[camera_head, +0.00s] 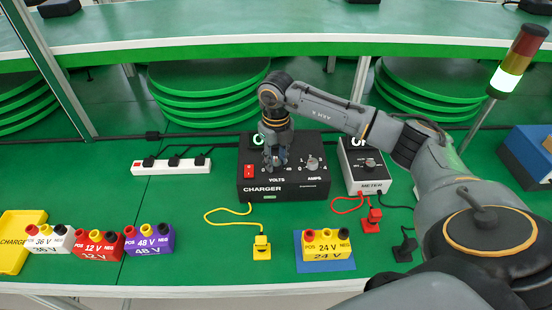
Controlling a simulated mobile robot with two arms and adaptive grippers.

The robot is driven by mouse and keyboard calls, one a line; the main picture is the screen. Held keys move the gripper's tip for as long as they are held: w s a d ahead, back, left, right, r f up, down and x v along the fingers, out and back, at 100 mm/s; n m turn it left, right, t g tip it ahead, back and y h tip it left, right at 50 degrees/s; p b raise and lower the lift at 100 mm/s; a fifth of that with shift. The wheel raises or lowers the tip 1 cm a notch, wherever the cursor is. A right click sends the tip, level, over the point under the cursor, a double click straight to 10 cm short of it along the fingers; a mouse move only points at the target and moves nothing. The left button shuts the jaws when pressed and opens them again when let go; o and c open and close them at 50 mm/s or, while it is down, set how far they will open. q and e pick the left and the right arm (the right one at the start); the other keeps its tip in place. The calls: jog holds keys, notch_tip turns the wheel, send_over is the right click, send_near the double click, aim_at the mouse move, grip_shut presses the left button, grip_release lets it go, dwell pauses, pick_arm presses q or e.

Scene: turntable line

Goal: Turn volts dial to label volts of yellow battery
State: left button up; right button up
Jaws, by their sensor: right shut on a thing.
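The black charger (310,182) stands on the green table at the middle. It has a red switch, a VOLTS label and a white AMPS dial (312,163). My right gripper (275,163) reaches down from above and is shut on the volts dial, just above the VOLTS label. The gripper hides the dial, so its pointer cannot be read. The charger's display is largely covered by my arm. The yellow battery (324,247) is labelled 24 V and stands on a blue pad (308,265) in front of the charger. My left gripper is not in view.
A meter (367,171) stands right of the charger. A yellow connector (262,247), a red connector (372,220) and a black connector (405,249) lie in front. White, red and purple batteries (149,239) stand at left by a yellow tray (18,232). A power strip (171,167) lies behind.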

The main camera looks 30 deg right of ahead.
aim_at(276, 163)
dwell(0.4)
jog(key=o, duration=1.1)
jog(key=shift+o, duration=0.2)
jog(key=shift+r, duration=0.15)
notch_tip(276, 163, up, 12)
jog(key=shift+f, duration=0.2)
